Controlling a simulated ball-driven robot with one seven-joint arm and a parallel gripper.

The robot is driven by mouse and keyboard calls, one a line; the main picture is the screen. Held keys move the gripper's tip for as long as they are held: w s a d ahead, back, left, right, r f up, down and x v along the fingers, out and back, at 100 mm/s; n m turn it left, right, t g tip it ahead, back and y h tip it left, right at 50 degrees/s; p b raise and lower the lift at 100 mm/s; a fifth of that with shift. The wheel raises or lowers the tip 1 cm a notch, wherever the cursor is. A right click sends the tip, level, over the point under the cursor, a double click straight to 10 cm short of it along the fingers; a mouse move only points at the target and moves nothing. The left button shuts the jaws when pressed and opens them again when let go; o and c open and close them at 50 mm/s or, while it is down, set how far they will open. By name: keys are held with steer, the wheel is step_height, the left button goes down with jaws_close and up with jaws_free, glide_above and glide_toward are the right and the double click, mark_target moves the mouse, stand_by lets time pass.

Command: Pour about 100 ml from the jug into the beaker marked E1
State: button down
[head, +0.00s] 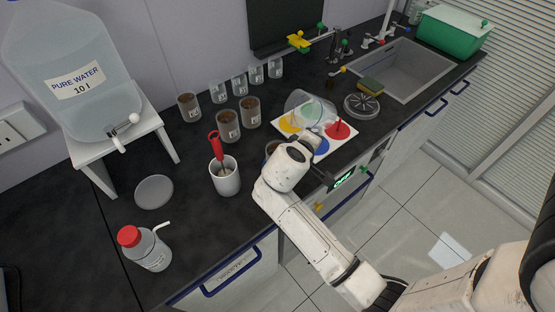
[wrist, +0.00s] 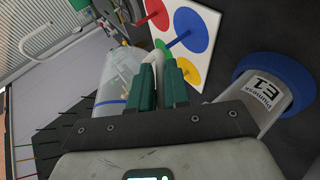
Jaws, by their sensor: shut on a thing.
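The clear jug (head: 306,106) is off to the far side of my gripper, over the board with coloured circles, and looks tilted in the head view. It also shows at the left of the wrist view (wrist: 118,82). My gripper (wrist: 166,82) has its green fingers shut on the jug's pale handle. In the head view my wrist hides the fingers. The beaker marked E1 (wrist: 262,112) is right of the fingers in the wrist view, apart from them, with a blue round end. In the head view a dark-rimmed cup (head: 271,148) is mostly hidden by my wrist. The liquid level is unclear.
Several labelled beakers (head: 228,125) stand left of the board (head: 345,146). A white mug (head: 225,178) holds a red-handled tool. A red-capped wash bottle (head: 150,250) and grey disc (head: 154,192) are nearer. A water tank (head: 75,80) stands left; the sink (head: 400,72) is at the back right.

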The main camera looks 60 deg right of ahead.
steer(key=shift+s+d+r+p, duration=0.3)
steer(key=shift+d+r+p, duration=0.05)
steer(key=shift+d+r, duration=0.45)
steer(key=shift+s+d+r+p, duration=0.25)
steer(key=shift+d+r+p, duration=0.1)
steer(key=shift+d+r, duration=0.45)
steer(key=y, duration=0.2)
steer(key=m+t+y, duration=0.1)
steer(key=y, duration=0.4)
steer(key=shift+d+r+m+t, duration=0.15)
steer(key=shift+r+m+t, duration=0.15)
steer(key=shift+r+m, duration=0.1)
steer(key=y, duration=0.2)
steer(key=shift+m+t+y, duration=0.3)
steer(key=shift+t, duration=0.1)
